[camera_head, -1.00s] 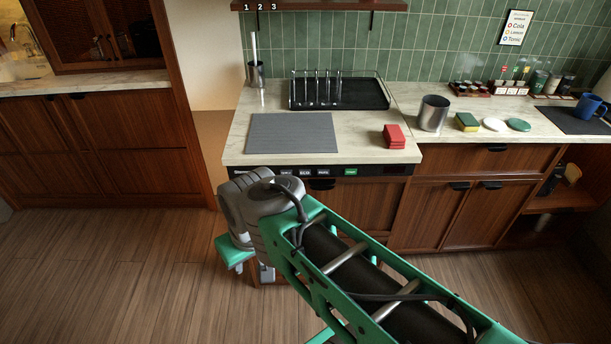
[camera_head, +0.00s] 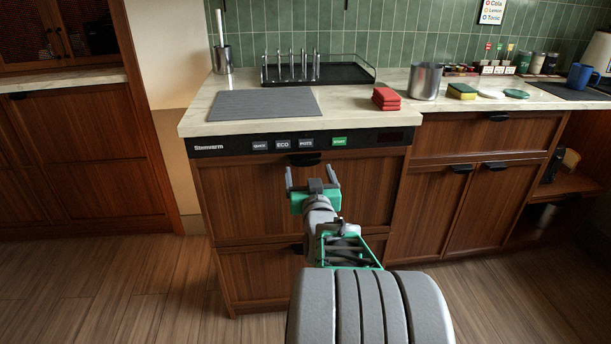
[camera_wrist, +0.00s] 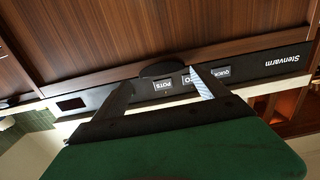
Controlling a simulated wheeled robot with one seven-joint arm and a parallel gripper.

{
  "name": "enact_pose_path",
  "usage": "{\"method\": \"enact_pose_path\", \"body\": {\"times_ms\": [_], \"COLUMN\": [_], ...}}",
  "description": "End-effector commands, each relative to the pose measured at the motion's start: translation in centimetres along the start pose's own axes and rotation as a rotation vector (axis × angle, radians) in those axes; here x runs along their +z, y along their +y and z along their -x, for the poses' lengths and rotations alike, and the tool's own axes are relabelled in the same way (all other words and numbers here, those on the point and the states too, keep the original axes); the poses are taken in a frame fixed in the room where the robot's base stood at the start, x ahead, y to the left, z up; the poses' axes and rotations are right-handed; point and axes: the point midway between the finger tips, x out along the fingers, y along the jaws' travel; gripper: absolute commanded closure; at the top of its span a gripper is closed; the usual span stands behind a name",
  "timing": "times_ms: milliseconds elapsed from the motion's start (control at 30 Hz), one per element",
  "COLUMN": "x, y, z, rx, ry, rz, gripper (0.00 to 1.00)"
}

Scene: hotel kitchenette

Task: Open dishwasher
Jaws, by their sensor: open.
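The dishwasher (camera_head: 240,195) has a wooden front under the counter, with a black control strip (camera_head: 225,148) along its top edge. Its door is shut. A dark handle (camera_head: 305,160) sits just below the strip, near the middle. My gripper (camera_head: 312,176) is open and empty in front of the door, its fingers pointing at the door just under the handle. In the wrist view, which is upside down, the handle (camera_wrist: 160,68) lies beyond and between my two fingers (camera_wrist: 158,88). I see no clear contact with it.
A second wooden drawer front (camera_head: 255,275) lies below the dishwasher door. The counter (camera_head: 350,112) above holds a grey mat (camera_head: 262,104), red sponges or cloths (camera_head: 386,98) and a metal pot (camera_head: 426,80). Cabinets (camera_head: 430,205) stand at right. The floor (camera_head: 150,270) at left is clear.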

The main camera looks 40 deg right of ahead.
Motion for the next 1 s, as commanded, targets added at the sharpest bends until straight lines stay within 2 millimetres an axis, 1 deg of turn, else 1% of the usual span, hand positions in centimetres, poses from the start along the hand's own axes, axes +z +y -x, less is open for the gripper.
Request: {"method": "enact_pose_path", "body": {"times_ms": [100, 200, 300, 400, 600, 667, 1000], "x": [0.2, 0.2, 0.1, 0.0, -0.1, 0.0, 0.0], "y": [-0.1, -0.2, -0.2, -0.1, -0.1, -0.2, -0.2], "z": [-2.4, -4.3, -5.5, -6.0, -6.1, -6.1, -6.0], "rx": [-0.003, -0.003, -0.003, -0.002, -0.002, -0.002, -0.002], "ry": [-0.004, -0.003, -0.003, -0.003, -0.003, -0.003, -0.004], "rz": [0.000, -0.001, 0.000, 0.000, 0.000, 0.000, 0.000], "gripper": [0.16, 0.16, 0.16, 0.16, 0.16, 0.20, 0.48]}}
